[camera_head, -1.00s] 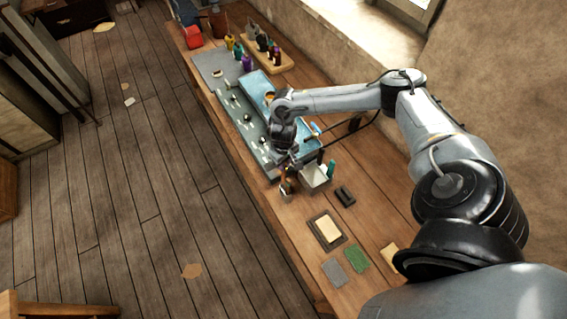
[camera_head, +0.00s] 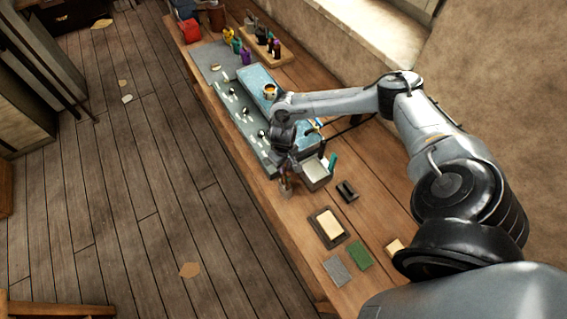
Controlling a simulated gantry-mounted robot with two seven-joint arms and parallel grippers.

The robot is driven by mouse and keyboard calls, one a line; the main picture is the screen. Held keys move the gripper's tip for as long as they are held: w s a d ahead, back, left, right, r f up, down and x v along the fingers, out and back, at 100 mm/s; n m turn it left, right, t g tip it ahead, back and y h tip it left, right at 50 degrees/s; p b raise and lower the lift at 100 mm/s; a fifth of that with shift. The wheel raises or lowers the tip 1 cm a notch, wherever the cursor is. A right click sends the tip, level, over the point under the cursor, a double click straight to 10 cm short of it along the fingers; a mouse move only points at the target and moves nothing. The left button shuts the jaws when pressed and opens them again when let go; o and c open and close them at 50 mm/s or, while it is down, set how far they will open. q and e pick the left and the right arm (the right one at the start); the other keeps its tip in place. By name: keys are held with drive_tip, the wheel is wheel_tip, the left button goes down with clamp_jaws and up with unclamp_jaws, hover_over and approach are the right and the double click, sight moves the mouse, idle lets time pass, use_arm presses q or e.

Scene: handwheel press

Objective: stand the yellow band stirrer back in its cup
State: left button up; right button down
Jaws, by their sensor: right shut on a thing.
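My right gripper (camera_head: 287,170) is at the near end of the blue-grey mat, directly over a small cup (camera_head: 286,187) on the wooden bench. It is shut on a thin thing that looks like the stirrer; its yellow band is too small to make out. The jaws and the thing's lower end overlap the cup's mouth in the picture, so I cannot tell whether the tip is inside. My left gripper is not in view.
An open pale box (camera_head: 315,174) stands close to the right of the cup. A dark block (camera_head: 346,190), a framed pale pad (camera_head: 328,228) and a green pad (camera_head: 359,255) lie nearer. A bottle rack (camera_head: 268,45) stands at the far end.

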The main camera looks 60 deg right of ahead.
drive_tip(key=shift+f+b, duration=0.75)
drive_tip(key=shift+f, duration=1.35)
drive_tip(key=c, duration=1.1)
unclamp_jaws()
